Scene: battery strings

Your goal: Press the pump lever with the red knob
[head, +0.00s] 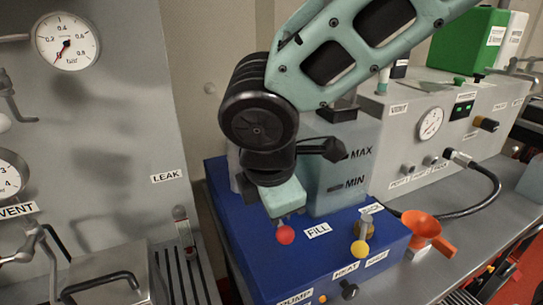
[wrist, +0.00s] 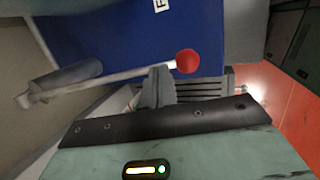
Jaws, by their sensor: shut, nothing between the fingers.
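In the wrist view the red knob (wrist: 187,61) sits at the end of a thin pale pump lever (wrist: 110,79), which runs left to a grey cylindrical part (wrist: 66,77). My gripper (wrist: 160,72) is shut and empty, its fingertips close to the lever near the knob. I cannot tell whether they touch it. In the head view my gripper (head: 288,215) hides most of the lever.
An orange funnel (head: 425,230) and a black hose (head: 492,190) lie to the right. A grey panel with gauges (head: 67,42) stands close on the left.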

